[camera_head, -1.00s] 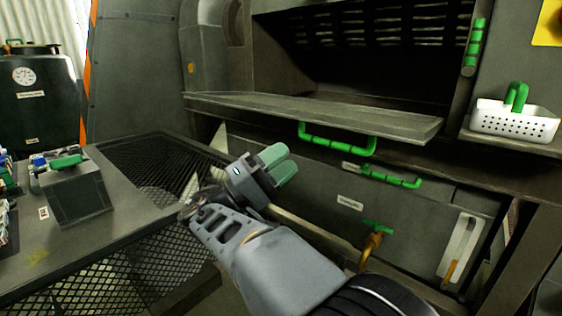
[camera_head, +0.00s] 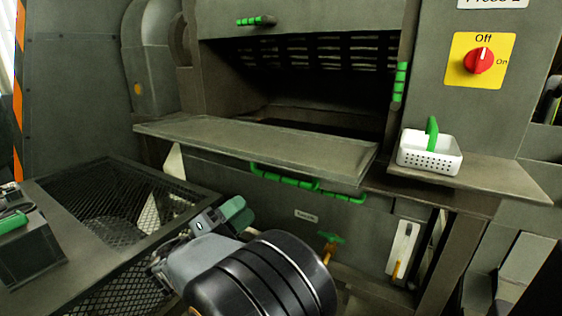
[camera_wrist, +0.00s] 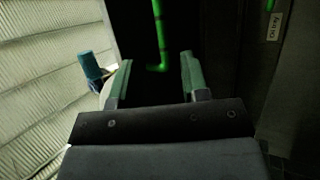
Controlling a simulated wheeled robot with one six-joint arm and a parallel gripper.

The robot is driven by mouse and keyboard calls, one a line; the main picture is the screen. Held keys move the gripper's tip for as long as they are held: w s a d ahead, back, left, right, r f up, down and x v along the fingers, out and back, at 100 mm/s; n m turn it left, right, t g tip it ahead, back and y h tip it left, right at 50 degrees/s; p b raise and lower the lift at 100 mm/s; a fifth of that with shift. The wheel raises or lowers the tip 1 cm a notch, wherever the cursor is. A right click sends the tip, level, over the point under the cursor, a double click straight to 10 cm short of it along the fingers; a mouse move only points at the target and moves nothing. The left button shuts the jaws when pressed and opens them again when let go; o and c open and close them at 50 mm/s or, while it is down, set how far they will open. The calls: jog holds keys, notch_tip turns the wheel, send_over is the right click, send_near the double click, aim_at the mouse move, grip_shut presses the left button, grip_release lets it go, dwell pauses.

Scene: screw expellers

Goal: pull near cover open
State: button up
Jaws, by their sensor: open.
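A grey machine front fills the head view, with a wide dark opening. A flat grey flap (camera_head: 260,146) juts out below that opening. A green bar handle (camera_head: 285,180) hangs under the flap's front edge, and another green handle (camera_head: 343,197) is just right of it. Which part is the near cover, I cannot tell for sure. My gripper (camera_head: 232,212), with green finger pads, is left of and below the handles, apart from them. In the wrist view my gripper (camera_wrist: 155,78) is open and empty. A green bar (camera_wrist: 158,38) shows beyond and between its fingers.
A mesh-walled bin (camera_head: 105,195) stands left of my arm. A white basket (camera_head: 430,152) sits on a right-hand ledge. A red knob (camera_head: 478,60) is on a yellow plate. A green-handled brass valve (camera_head: 329,240) is low, right of my arm.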

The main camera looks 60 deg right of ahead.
aim_at(282, 179)
jog(key=p+x, duration=0.3)
jog(key=x, duration=0.8)
jog(key=shift+s+d+r, duration=0.1)
jog(key=shift+s+d, duration=0.1)
jog(key=shift+s, duration=0.1)
grip_shut()
